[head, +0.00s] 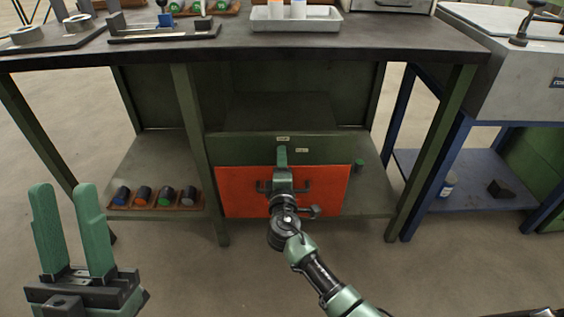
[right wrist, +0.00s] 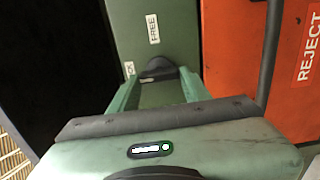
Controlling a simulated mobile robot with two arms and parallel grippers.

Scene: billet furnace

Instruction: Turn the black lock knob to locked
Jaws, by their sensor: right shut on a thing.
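The black lock knob (right wrist: 158,68) sits on a green panel (right wrist: 190,25) and shows between my right fingertips in the right wrist view. A FREE label (right wrist: 152,28) is above it, and a second, partly hidden label (right wrist: 129,69) is to its left. My right gripper (right wrist: 160,80) is shut on the knob. In the head view my right gripper (head: 282,155) reaches the green panel (head: 235,148) above an orange-red front (head: 235,190), and it hides the knob there. My left gripper (head: 66,200) is open and empty at the lower left.
The orange front, marked REJECT (right wrist: 309,48), has a dark bar handle (right wrist: 269,55) close beside my right gripper. The workbench top (head: 240,45) overhangs above. A tray of several dark-topped cylinders (head: 170,207) is on the lower shelf. The floor at front left is clear.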

